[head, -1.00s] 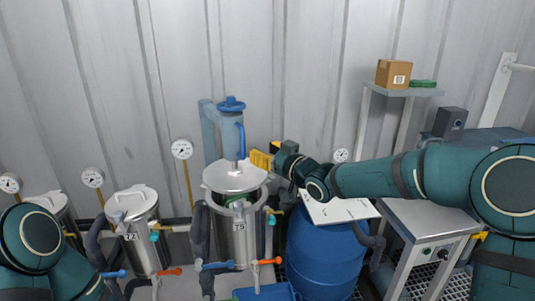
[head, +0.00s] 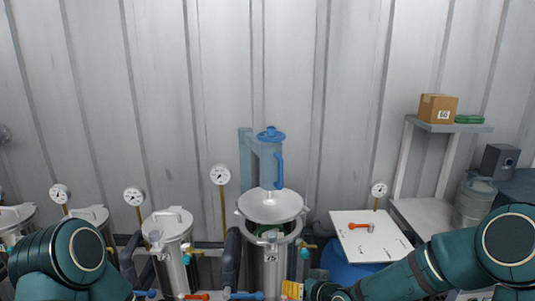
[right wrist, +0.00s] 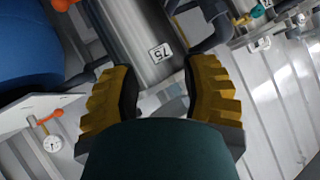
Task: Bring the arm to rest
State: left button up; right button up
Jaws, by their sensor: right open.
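My right arm (head: 430,270) reaches in low from the right in the head view. Its gripper (head: 291,290) shows as yellow fingers at the bottom edge, in front of the lower part of the steel vessel (head: 270,262). In the right wrist view the gripper (right wrist: 160,88) is open, with nothing between its yellow fingers; the vessel labelled 75 or T5 (right wrist: 143,42) lies beyond them. My left arm (head: 70,258) shows at the lower left; its gripper is out of view. The vessel's lid (head: 270,206) is raised under a blue lift (head: 262,160), with something green below it.
A white board (head: 368,240) with an orange-handled item (head: 361,226) sits on a blue barrel (head: 345,272). More steel vessels (head: 168,240) stand left, with gauges (head: 220,175) behind. A shelf (head: 440,126) at right holds a cardboard box (head: 438,107). Valve handles (head: 245,295) stick out low.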

jog(key=s+f+m+g+h, duration=0.1)
jog(key=s+f+g, duration=0.3)
jog(key=s+f, duration=0.4)
jog(key=s+d+f+m+g+h, duration=0.1)
jog(key=s+f+g, duration=0.3)
jog(key=s+f, duration=0.5)
jog(key=s+m, duration=0.1)
jog(key=s, duration=0.6)
jog(key=shift+s+f+h, duration=0.25)
jog(key=shift+f+h, duration=0.05)
